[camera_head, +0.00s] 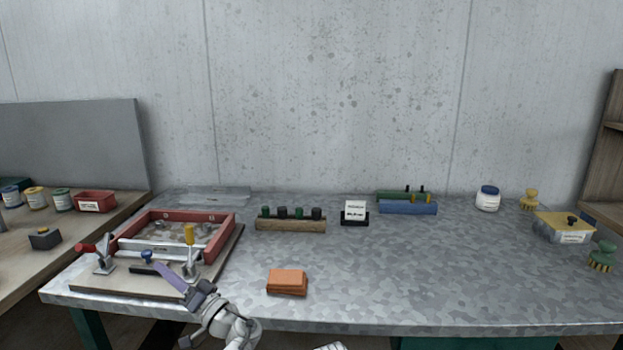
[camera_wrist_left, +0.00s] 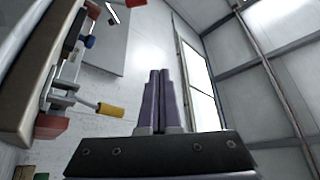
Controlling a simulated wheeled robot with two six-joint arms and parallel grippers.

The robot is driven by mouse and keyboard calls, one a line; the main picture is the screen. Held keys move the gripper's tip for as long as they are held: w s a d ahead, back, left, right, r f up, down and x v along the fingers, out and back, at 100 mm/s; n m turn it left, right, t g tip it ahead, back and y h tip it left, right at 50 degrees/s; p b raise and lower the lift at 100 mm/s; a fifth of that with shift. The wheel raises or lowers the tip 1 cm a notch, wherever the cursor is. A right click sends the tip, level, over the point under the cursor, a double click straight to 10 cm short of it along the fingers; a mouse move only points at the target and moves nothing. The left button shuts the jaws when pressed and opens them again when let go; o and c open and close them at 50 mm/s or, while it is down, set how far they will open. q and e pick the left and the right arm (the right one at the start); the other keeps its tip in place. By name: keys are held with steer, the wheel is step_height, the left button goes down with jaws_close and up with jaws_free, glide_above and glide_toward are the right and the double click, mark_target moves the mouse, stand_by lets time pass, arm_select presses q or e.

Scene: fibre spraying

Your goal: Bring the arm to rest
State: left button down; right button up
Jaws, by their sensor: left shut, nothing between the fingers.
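My left gripper (camera_head: 166,271) reaches in from the bottom of the head view, over the front edge of the table (camera_head: 420,290). Its purple fingers point up and left, in front of the board with the red frame (camera_head: 160,217). In the left wrist view, the two fingers (camera_wrist_left: 159,75) lie side by side, shut and empty. My right gripper is not in view.
Toggle clamps (camera_head: 104,257) with red and yellow handles stand by the frame, close to my left gripper. An orange block (camera_head: 287,281) lies to its right. A wooden rack (camera_head: 290,224) and blue block (camera_head: 407,207) stand behind. The table's front middle is clear.

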arm_select(q)
step_height(320, 180, down, 13)
steer(key=s+d+g+h, duration=0.2)
steer(key=s+g+h, duration=0.15)
steer(key=h, duration=0.25)
steer(key=s+d+f+m+g+h, duration=0.2)
steer(key=s+d+f+h, duration=0.15)
steer(key=d+f, duration=0.35)
steer(key=s+d+f+m+g+h, duration=0.3)
steer(key=d+f+h, duration=0.2)
steer(key=d+f, duration=0.3)
steer(key=s+d+f+m+g+h, duration=0.25)
steer(key=s+d+h, duration=0.3)
steer(key=d, duration=0.35)
step_height(320, 180, up, 19)
steer(key=t+y+p, duration=0.1)
steer(key=p, duration=1.7)
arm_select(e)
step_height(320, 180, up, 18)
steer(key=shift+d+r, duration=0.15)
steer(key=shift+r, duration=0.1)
arm_select(q)
steer(key=shift+f, duration=0.15)
